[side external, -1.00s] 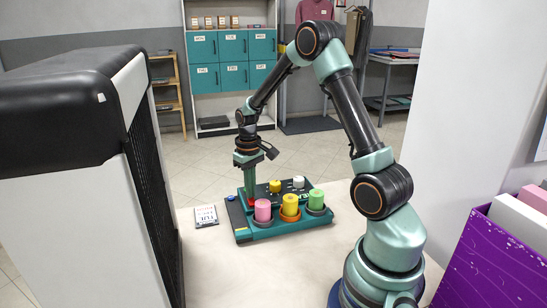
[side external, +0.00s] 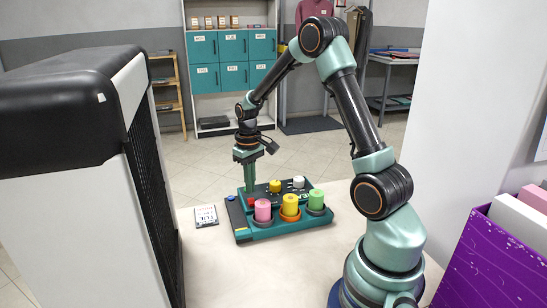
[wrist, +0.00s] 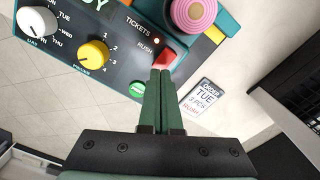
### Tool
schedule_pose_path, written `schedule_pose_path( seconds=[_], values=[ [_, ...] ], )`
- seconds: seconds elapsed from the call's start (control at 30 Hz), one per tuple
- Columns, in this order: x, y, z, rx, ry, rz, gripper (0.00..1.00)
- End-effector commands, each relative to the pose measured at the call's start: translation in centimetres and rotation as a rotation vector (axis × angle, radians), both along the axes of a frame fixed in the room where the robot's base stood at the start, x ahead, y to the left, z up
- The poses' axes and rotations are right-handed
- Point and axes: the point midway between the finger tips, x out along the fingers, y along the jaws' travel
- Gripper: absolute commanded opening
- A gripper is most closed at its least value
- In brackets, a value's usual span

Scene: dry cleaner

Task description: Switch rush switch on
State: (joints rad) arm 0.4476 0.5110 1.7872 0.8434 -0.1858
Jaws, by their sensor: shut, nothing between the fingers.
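The red rush switch (wrist: 164,56) sits on the dark panel of the ticket machine (wrist: 110,62), beside the word RUSH. A small orange-red dot shows near that word. My gripper (wrist: 160,72) is shut and empty, with its fingertips at the near edge of the switch, partly covering it. I cannot tell whether they touch it or which way the switch is tipped. In the side external view my gripper (side external: 249,188) points down over the left end of the machine (side external: 285,228), with a bit of red at its tip.
A yellow knob (wrist: 93,53), a white knob (wrist: 37,22) and a green button (wrist: 138,90) are close by on the panel. Pink (side external: 263,210), yellow (side external: 290,205) and green (side external: 316,199) rolls stand along the front. An order card (side external: 206,216) lies left on the counter.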

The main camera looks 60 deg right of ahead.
Motion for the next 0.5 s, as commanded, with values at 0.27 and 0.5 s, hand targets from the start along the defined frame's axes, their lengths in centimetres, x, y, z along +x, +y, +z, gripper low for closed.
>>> schedule_pose_path(
  seconds=[0.27,0.5],
  values=[
    [0.0,0.0,2.1,-0.001,-0.002,0.0,0.0],
    [0.1,0.0,3.8,-0.001,-0.002,0.0,0.0]
  ],
)
